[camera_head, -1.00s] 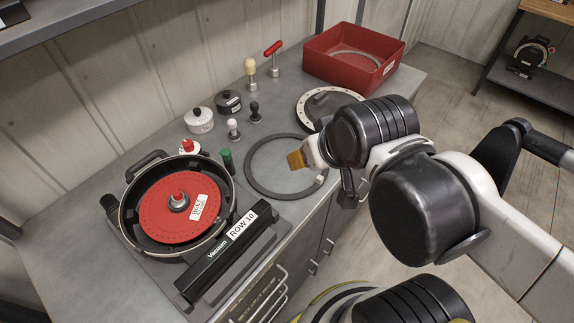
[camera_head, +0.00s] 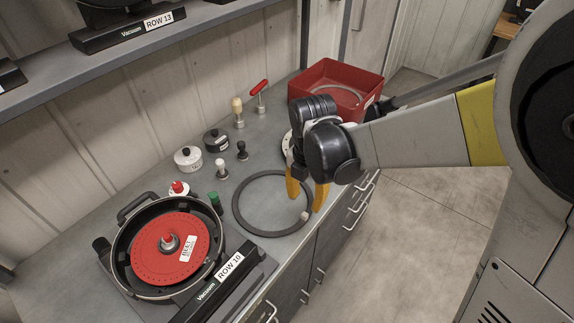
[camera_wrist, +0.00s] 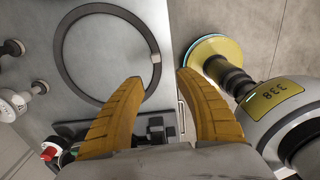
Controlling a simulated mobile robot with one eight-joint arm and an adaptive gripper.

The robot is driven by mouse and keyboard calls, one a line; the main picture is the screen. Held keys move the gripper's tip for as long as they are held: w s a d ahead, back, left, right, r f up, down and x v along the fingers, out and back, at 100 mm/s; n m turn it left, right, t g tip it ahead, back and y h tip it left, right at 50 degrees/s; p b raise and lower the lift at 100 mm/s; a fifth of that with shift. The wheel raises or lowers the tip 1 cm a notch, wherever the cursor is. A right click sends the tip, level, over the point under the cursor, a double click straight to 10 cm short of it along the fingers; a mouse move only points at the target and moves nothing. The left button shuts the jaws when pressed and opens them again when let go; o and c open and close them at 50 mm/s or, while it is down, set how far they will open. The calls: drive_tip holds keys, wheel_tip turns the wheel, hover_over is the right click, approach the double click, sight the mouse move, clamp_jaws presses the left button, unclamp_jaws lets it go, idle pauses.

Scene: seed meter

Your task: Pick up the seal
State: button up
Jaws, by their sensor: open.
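The seal, a thin dark grey ring (camera_head: 236,208) with a small pale tab on its right edge, lies flat on the grey counter. It also shows in the wrist view (camera_wrist: 59,55), its tab near the upper middle. My gripper (camera_head: 306,193) points down at the ring's right side, with its two yellow fingers spread apart. In the wrist view my open gripper (camera_wrist: 160,77) has nothing between its fingers; the tab lies just beyond the fingertip gap. The fingers appear above the ring, but I cannot tell how far.
A black round pan with a red disc (camera_head: 150,254) sits to the left, beside a black bar labelled ROW 10 (camera_head: 245,275). Lidded pots (camera_head: 189,159), small knobs and a green-capped piece (camera_head: 215,202) stand behind. A red bin (camera_head: 340,84) holds another ring. The counter's front edge is close.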

sight(303, 216)
wheel_tip(303, 216, down, 5)
drive_tip(key=shift+w+a+r+b, duration=0.1)
drive_tip(key=shift+w+r+b, duration=0.05)
drive_tip(key=shift+b, duration=0.5)
drive_tip(key=f, duration=0.1)
drive_tip(key=f+b, duration=0.1)
drive_tip(key=f, duration=0.1)
drive_tip(key=f+b, duration=0.1)
drive_tip(key=f, duration=0.1)
drive_tip(key=shift+w+f, duration=0.1)
drive_tip(key=shift+w, duration=0.25)
clamp_jaws()
